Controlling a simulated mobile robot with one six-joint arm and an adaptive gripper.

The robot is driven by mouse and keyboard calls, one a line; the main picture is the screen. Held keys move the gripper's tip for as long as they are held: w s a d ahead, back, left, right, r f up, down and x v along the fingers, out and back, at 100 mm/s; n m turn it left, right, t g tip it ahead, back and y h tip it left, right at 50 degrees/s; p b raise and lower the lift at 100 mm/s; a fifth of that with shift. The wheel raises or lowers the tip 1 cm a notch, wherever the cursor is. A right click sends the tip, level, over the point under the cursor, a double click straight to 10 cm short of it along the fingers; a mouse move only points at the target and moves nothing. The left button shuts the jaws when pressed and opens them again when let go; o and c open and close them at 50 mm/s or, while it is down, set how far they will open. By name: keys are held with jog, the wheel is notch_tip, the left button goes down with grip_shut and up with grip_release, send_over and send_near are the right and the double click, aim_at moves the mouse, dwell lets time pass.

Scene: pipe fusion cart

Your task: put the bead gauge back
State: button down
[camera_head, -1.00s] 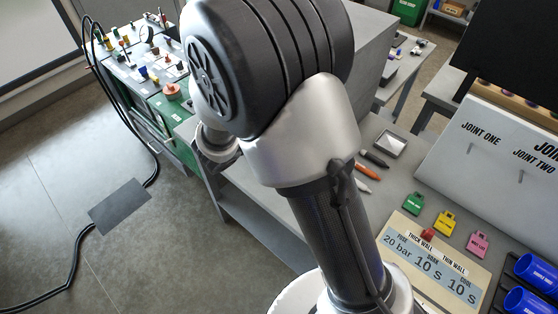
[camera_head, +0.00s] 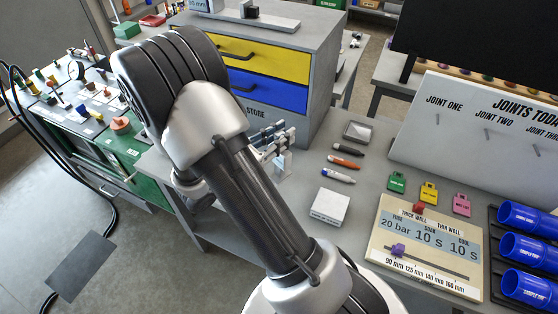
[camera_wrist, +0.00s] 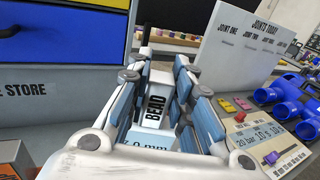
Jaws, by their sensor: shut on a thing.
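The bead gauge (camera_wrist: 154,105) is a white piece with a dark lettered label and "mm" printed lower down. In the wrist view it stands between the blue-grey finger pads of my gripper (camera_wrist: 158,100), which is shut on it. In the head view my gripper (camera_head: 272,142) is above the left part of the grey bench, in front of the drawer unit. A small pale part of the gauge (camera_head: 283,164) shows below the fingers; the arm hides some of the gripper. A white square block (camera_head: 330,207) with small unreadable print lies on the bench to the right.
The drawer unit (camera_head: 262,55) with yellow and blue drawers rises behind my gripper. Markers (camera_head: 343,162), a small tray (camera_head: 358,132), coloured tags (camera_head: 429,193), a settings board (camera_head: 425,250) and blue pipe fittings (camera_head: 522,250) occupy the bench. A joint board (camera_head: 500,130) stands behind.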

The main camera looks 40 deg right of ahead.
aim_at(276, 158)
notch_tip(276, 158, down, 8)
jog(key=shift+w+r+b, duration=0.1)
jog(key=shift+r+b, duration=0.15)
jog(key=shift+b, duration=0.75)
jog(key=shift+r, duration=0.1)
jog(key=c, duration=1.9)
grip_release()
jog(key=shift+f, duration=0.2)
jog(key=o, duration=0.5)
